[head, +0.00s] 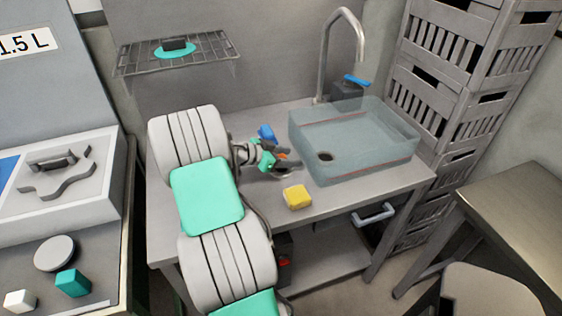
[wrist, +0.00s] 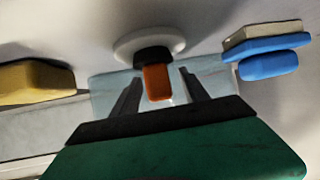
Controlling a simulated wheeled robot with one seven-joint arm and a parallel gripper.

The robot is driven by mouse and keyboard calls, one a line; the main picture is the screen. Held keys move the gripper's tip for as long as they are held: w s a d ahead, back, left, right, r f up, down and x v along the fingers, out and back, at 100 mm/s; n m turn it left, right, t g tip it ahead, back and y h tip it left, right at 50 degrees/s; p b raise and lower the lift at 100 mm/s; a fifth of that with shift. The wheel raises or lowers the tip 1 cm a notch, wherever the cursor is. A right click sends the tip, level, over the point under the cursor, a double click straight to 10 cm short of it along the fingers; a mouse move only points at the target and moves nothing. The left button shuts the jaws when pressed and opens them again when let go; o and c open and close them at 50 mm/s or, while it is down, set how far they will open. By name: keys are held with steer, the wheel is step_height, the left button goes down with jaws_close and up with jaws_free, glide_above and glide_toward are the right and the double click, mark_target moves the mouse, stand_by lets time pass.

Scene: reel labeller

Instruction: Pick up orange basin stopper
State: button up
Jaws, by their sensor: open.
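The orange basin stopper (wrist: 158,82) shows in the wrist view as an orange grip with a black collar and a pale round disc. It lies on the grey countertop (head: 240,188), left of the translucent basin (head: 365,165). In the head view only a small orange part of the stopper (head: 283,155) shows behind my gripper (head: 283,163). In the wrist view my gripper (wrist: 162,82) is open, with one dark finger on each side of the orange grip. Gaps show between grip and fingers; I cannot tell the exact depth between them.
A yellow sponge (head: 298,197) lies on the counter in front of the basin. A blue and pale item (wrist: 268,50) is close on the right in the wrist view. A curved faucet (head: 325,60) stands behind the basin. Stacked grey crates (head: 440,90) stand at the right.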

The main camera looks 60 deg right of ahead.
jaws_close()
stand_by(0.5)
